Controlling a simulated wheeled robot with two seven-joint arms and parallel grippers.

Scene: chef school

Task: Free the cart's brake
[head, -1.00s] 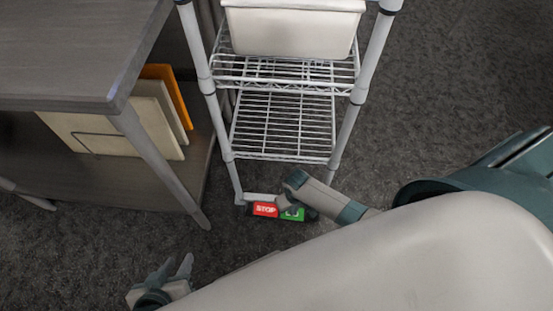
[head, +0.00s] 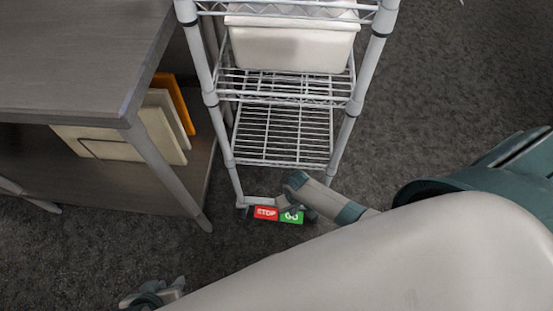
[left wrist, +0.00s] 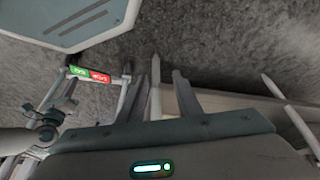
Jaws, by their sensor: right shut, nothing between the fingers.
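The cart (head: 285,165) is a wire-shelf trolley with pale posts. Its brake pedal sits low at the front, with a red STOP half (head: 265,213) and a green GO half (head: 291,217). My right gripper (head: 289,202) is shut and empty just above the GO half; I cannot tell whether it touches. The pedal (left wrist: 90,75) also shows upside down in the left wrist view, beside my right gripper (left wrist: 55,110). My left gripper (head: 153,294) is at the bottom of the head view, away from the pedal; its fingers are apart in the left wrist view (left wrist: 160,90).
A white bin (head: 290,50) stands on a cart shelf. A grey table (head: 70,60) with upright boards (head: 160,125) on its lower shelf stands close to the cart's left. Dark carpet (head: 450,90) is clear to the right.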

